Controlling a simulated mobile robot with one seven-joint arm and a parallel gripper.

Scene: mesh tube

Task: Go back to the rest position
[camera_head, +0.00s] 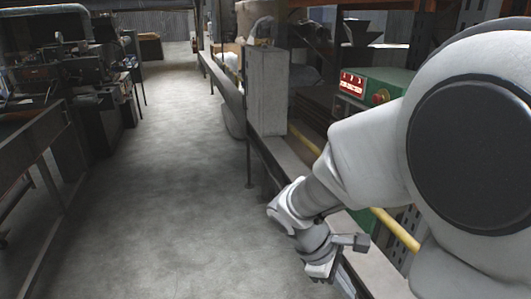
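My gripper (322,270) hangs at the end of my white arm, low and right of centre, over the floor beside the edge of a long bench. It points downward. Its fingertips are small and dark, and I cannot tell whether they are apart or together. I see no object held in it.
A long bench (379,268) with a yellow rail (395,230) runs along the right. A grey box (267,90) and a green machine with a red button (380,97) stand there. Workbenches with machinery (85,75) line the left. The concrete floor (165,170) between is clear.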

